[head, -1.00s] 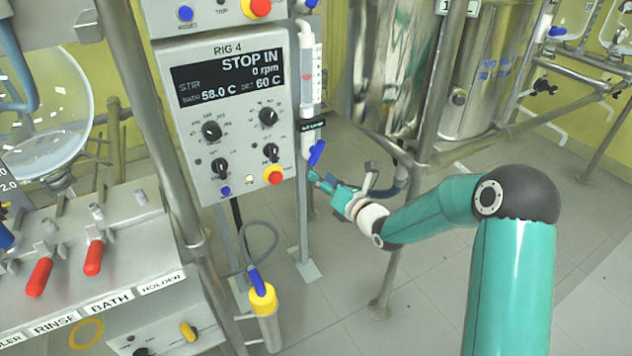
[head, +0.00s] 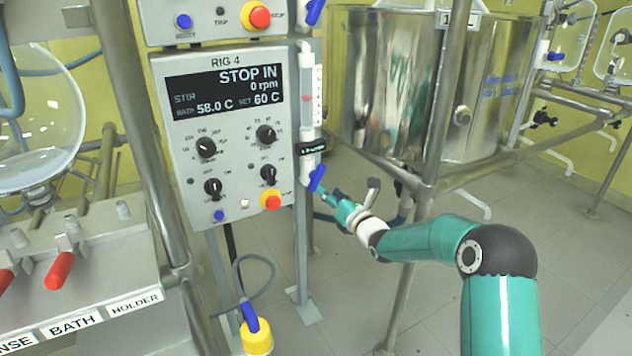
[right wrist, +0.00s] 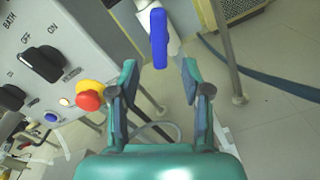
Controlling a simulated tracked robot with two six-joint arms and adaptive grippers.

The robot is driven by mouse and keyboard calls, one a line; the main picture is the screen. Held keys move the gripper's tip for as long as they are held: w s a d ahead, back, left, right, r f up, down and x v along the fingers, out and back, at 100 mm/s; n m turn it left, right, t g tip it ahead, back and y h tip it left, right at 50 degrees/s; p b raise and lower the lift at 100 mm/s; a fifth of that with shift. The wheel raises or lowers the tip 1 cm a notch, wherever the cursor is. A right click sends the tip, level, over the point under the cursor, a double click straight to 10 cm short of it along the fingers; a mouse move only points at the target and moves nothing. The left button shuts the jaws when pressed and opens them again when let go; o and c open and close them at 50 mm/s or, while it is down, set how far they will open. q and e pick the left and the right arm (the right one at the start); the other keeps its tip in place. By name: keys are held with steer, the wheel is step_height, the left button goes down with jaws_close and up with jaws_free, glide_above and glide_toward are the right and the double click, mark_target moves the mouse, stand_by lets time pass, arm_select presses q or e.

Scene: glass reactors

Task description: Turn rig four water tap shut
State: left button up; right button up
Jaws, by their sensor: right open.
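The water tap of rig four has a blue lever (head: 317,178) below the white flow tube, at the right edge of the RIG 4 control box. My right gripper (head: 328,196) is just below and right of the lever. In the right wrist view the blue lever (right wrist: 159,40) stands upright in the picture, its lower end near the gap between the open fingers of my right gripper (right wrist: 159,76). I see no contact. My left gripper is not in view.
The RIG 4 control box (head: 225,115) has black knobs and a red and yellow button (head: 271,199) near the tap. A steel vessel (head: 400,90) and frame post (head: 432,160) stand to the right. A bench with red handles (head: 60,270) is at left.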

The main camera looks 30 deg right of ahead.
mark_target(318, 181)
steer(key=w, duration=0.8)
steer(key=shift+w+a, duration=0.1)
steer(key=shift+w, duration=0.05)
steer(key=shift+c, duration=0.3)
jaws_close()
